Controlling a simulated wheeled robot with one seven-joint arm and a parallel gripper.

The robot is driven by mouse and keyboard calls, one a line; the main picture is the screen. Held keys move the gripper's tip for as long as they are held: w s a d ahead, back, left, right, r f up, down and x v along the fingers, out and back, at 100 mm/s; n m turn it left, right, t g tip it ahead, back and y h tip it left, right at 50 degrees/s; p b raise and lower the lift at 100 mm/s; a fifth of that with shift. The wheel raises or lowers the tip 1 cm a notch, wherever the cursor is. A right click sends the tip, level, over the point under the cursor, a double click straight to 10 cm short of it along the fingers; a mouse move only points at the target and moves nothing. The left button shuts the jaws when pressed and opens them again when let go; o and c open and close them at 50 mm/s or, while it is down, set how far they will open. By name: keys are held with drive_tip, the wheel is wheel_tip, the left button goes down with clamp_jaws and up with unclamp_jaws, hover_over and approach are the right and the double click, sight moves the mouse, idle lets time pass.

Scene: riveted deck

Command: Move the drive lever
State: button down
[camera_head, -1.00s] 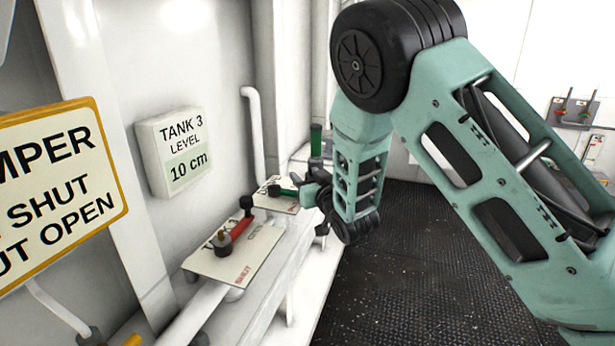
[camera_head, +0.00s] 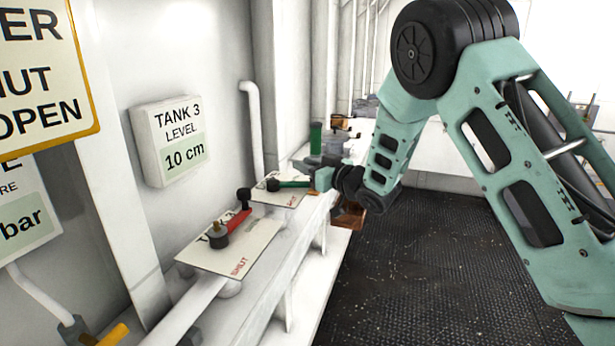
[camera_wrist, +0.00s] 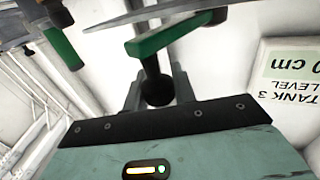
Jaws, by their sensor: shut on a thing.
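A green lever (camera_head: 293,184) lies over a pale plate (camera_head: 287,199) on the white ledge along the left wall. I cannot read the plate's label, so I cannot confirm that this is the drive lever. My gripper (camera_head: 322,178) is at the lever's right end and hides its knob in the head view. In the wrist view the green lever (camera_wrist: 172,35) carries a dark stem and a round black knob (camera_wrist: 158,89). The knob sits between the two fingers of my gripper (camera_wrist: 159,92), which are shut on it.
A nearer plate (camera_head: 231,250) marked SHUT carries a red lever (camera_head: 238,221) with a black knob. A TANK 3 sign (camera_head: 170,141) hangs on the wall. The dark deck (camera_head: 420,270) at right looks clear.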

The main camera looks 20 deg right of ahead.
drive_tip(key=shift+w+d+n+g+y+b, duration=0.1)
drive_tip(key=shift+w+n+g+y+b, duration=0.1)
drive_tip(key=shift+w+n+g+y, duration=0.35)
drive_tip(key=shift+w+n+g+y+b, duration=0.25)
drive_tip(key=shift+n+g+y, duration=0.15)
drive_tip(key=shift+y, duration=0.35)
drive_tip(key=c, duration=1.1)
unclamp_jaws()
drive_tip(key=shift+c, duration=0.2)
drive_tip(key=b+v, duration=0.5)
drive_tip(key=v, duration=1.2)
drive_tip(key=shift+s, duration=0.2)
